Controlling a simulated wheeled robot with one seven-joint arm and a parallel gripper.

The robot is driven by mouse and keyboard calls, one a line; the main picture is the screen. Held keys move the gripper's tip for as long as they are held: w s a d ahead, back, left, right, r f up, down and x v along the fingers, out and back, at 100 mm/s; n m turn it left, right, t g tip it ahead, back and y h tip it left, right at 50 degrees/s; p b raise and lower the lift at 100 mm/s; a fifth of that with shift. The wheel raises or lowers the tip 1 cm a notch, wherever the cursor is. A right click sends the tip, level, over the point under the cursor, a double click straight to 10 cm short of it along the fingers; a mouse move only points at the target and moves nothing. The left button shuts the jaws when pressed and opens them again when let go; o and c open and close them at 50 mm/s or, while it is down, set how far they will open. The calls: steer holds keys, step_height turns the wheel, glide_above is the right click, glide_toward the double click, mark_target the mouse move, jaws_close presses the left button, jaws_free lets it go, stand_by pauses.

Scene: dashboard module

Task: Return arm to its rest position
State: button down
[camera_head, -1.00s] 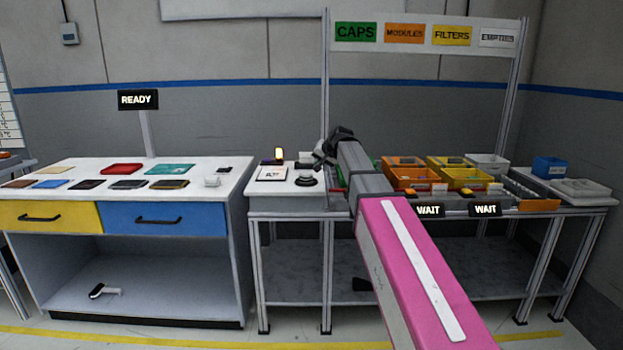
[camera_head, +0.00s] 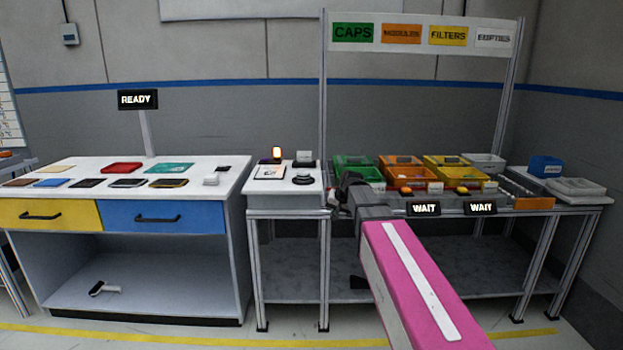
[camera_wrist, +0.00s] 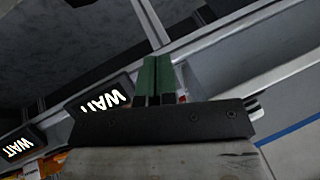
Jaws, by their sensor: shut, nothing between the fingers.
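My arm reaches from the lower right of the head view toward the bin table. Its pink link (camera_head: 420,285) is nearest, and its grey and black end stands in front of the table's left part. My gripper's fingertips are hidden behind the arm in the head view. In the wrist view my gripper (camera_wrist: 158,62) shows green fingers side by side, shut, with nothing seen between them. In the wrist view they point toward the table frame.
Green bins (camera_head: 353,161), orange bins (camera_head: 425,172) and yellow bins (camera_head: 470,178) stand on the right table. Two WAIT signs (camera_head: 424,209) hang at its front edge. A small table (camera_head: 257,200) and a drawer workbench (camera_head: 225,185) stand to the left. The floor in front is open.

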steer(key=s+d+f+g+h, duration=0.1)
steer(key=s+d+f, duration=0.2)
steer(key=s+f, duration=0.4)
steer(key=s+d+f+n+g+h, duration=0.1)
steer(key=s+d+f+g, duration=0.1)
steer(key=s+f, duration=0.5)
steer(key=s+d+f+g+h, duration=0.1)
steer(key=s+d+f, duration=0.4)
steer(key=s, duration=0.7)
step_height(320, 180, down, 3)
steer(key=shift+r+g, duration=0.1)
steer(key=shift+g, duration=0.5)
steer(key=shift+d, duration=0.1)
